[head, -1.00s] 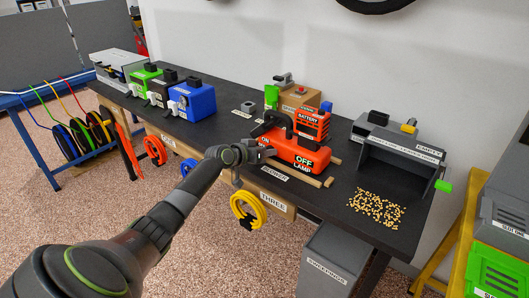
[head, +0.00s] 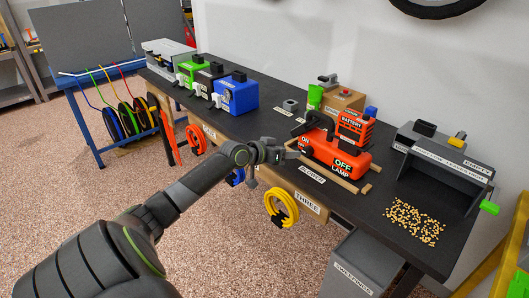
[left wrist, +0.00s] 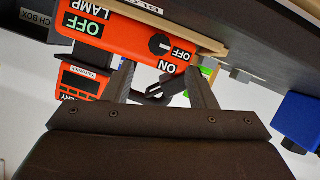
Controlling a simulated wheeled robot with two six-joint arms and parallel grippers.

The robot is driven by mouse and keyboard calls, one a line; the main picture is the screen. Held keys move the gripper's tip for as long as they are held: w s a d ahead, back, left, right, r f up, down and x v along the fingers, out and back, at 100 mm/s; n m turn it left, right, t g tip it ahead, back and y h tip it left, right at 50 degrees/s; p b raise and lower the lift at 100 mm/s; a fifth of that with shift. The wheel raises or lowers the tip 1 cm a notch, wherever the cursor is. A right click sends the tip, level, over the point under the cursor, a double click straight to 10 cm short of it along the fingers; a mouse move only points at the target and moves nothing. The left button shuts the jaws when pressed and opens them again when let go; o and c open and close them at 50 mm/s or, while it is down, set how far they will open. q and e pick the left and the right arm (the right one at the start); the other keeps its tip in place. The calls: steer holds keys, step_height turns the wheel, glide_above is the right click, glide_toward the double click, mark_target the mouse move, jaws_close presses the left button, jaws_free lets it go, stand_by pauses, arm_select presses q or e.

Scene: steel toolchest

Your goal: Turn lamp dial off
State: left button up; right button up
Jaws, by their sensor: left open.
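The orange lamp (head: 325,152) stands on the black bench top, with large ON and OFF labels on its front. In the left wrist view the picture is upside down, and the lamp (left wrist: 130,36) spans the upper part. Its black round dial (left wrist: 160,44) sits between ON and a small OFF label; I cannot tell surely which way it points. In the head view I cannot make out the dial near my gripper. My left gripper (head: 292,153) is open at the lamp's front left. Its fingers (left wrist: 161,72) are apart, just short of the dial, holding nothing. My right gripper is out of view.
An orange battery (head: 355,128) stands behind the lamp, with a cardboard box (head: 342,100) further back. Wooden strips (head: 345,183) lie before the lamp. A yellow cable coil (head: 281,208) hangs from the bench edge. A grey bin (head: 440,158) and scattered pellets (head: 412,222) are to the right.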

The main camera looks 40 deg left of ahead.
arm_select(q)
steer(key=v, duration=0.9)
steer(key=shift+p, duration=0.35)
steer(key=shift+f, duration=0.1)
steer(key=s+a+f+n+g+y, duration=0.1)
steer(key=s+a+f+y, duration=0.2)
steer(key=f, duration=0.7)
steer(key=s+a+f+n+g+y, duration=0.1)
steer(key=s+a+f, duration=0.1)
steer(key=a+f, duration=0.5)
steer(key=s+d+f+g+y+p, duration=0.1)
steer(key=s+d+f+g, duration=0.1)
steer(key=s+f, duration=0.55)
steer(key=s+d+f+g, duration=0.15)
steer(key=s+f, duration=0.25)
steer(key=f, duration=0.7)
steer(key=s+d+f+g, duration=0.3)
steer(key=s+d+f, duration=0.4)
steer(key=s+f, duration=0.55)
steer(key=s+d+f+m+g, duration=0.1)
steer(key=s+d+f+g, duration=0.1)
steer(key=s+d, duration=0.6)
steer(key=s+d+f+m+g+h+p, duration=0.1)
steer(key=s+d+f, duration=0.4)
steer(key=s+d, duration=0.3)
steer(key=shift+s+f+m+g, duration=0.2)
steer(key=shift+s+m+g, duration=0.15)
steer(key=shift+s, duration=0.25)
